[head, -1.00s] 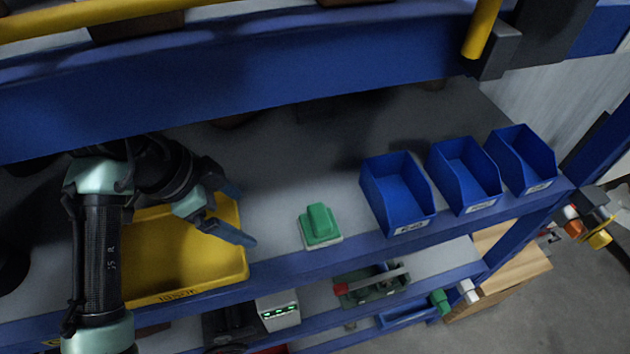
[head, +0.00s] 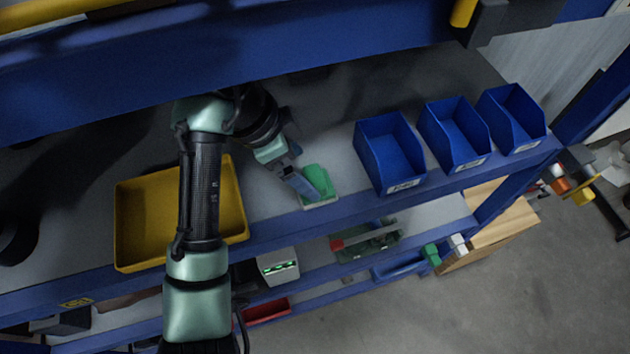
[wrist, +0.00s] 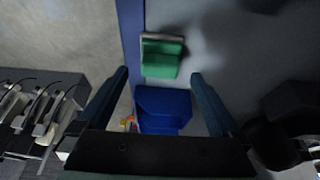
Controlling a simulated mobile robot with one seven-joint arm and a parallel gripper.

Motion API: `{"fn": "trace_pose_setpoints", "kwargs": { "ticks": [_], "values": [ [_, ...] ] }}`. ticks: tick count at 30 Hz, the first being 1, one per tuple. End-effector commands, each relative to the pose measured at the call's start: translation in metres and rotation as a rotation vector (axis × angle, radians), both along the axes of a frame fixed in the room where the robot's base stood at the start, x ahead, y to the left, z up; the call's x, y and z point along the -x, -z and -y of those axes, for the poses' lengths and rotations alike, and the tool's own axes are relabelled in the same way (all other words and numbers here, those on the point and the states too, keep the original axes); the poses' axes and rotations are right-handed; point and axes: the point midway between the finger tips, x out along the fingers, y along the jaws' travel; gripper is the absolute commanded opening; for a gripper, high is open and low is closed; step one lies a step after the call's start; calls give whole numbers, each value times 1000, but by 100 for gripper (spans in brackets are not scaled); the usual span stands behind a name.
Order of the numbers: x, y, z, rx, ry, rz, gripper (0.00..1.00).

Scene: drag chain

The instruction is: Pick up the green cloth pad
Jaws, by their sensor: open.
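The green cloth pad (head: 320,181) sits on a small pale base near the front edge of the grey shelf, between the yellow tray and the blue bins. My gripper (head: 308,186) is at its left side in the head view and hides part of it. In the wrist view the green pad (wrist: 161,62) shows whole, ahead of and between the two spread fingers of my gripper (wrist: 160,84). The fingers are open with nothing between them. I cannot tell whether a finger touches the pad.
A yellow tray (head: 133,220) lies left, partly behind my arm. Blue bins (head: 389,153) stand close on the right; one also shows in the wrist view (wrist: 163,108). A blue beam (head: 200,75) runs above the shelf. A lower shelf holds a white device (head: 279,266).

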Motion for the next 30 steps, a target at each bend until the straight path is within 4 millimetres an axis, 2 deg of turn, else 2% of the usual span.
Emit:
{"fn": "trace_pose_setpoints", "kwargs": {
  "ticks": [2,6,12,20,30],
  "values": [
    [-1,0,8,1,4,-1,100],
    [-3,27,17,4,3,-3,100],
    [-6,44,23,1,0,-2,100],
    [-7,47,24,0,0,0,100],
    [-7,46,24,0,0,0,41]
  ]
}}
